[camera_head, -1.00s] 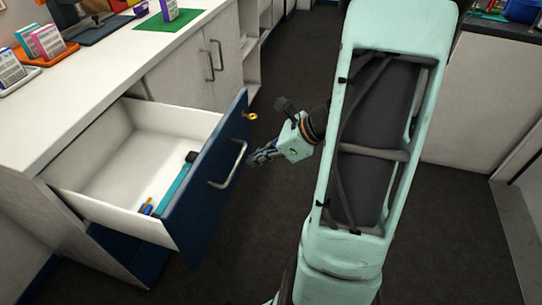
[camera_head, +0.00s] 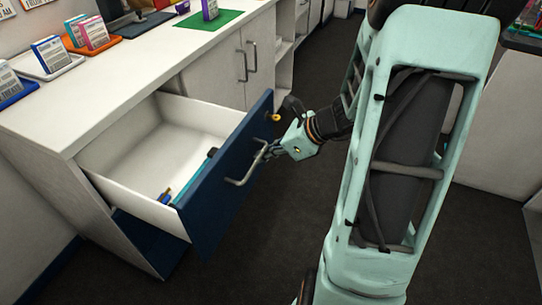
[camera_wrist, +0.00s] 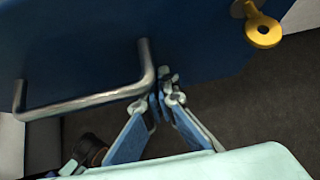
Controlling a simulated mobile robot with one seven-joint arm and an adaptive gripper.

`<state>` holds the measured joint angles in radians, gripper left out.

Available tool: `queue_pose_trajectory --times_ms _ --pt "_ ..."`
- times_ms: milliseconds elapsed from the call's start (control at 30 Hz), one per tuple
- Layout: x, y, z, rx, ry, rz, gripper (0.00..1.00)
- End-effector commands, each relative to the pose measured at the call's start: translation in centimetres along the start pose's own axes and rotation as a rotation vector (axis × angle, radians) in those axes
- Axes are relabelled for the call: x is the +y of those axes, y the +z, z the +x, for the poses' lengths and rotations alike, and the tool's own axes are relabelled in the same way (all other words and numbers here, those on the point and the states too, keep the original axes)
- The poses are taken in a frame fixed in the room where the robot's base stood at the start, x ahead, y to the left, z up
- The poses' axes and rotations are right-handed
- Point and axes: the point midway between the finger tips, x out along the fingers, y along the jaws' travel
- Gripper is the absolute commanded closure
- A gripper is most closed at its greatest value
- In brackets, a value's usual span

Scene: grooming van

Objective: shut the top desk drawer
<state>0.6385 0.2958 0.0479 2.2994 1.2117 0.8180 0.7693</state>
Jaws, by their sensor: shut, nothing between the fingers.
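The top desk drawer (camera_head: 232,182) has a dark blue front and a white inside, and it stands pulled far out from the white desk. A silver bar handle (camera_head: 246,166) is on its front; it also shows in the wrist view (camera_wrist: 85,102). My gripper (camera_head: 268,153) is shut and empty, at the drawer front by the handle's far end. In the wrist view my fingertips (camera_wrist: 165,90) are close to the handle's bend; I cannot tell whether they touch it.
A yellow key (camera_wrist: 262,30) sticks out of the drawer front near my fingers. A blue and teal item (camera_head: 183,185) lies in the drawer. Trays with small boxes (camera_head: 52,55) stand on the desk top. The dark floor (camera_head: 300,220) in front is clear.

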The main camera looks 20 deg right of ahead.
Motion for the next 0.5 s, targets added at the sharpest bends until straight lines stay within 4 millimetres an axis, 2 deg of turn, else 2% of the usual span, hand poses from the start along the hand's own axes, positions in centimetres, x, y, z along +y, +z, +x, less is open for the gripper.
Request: queue_pose_trajectory --times_ms 500 --pt "0.3 9.8 9.7 -0.002 0.007 -0.005 1.0"
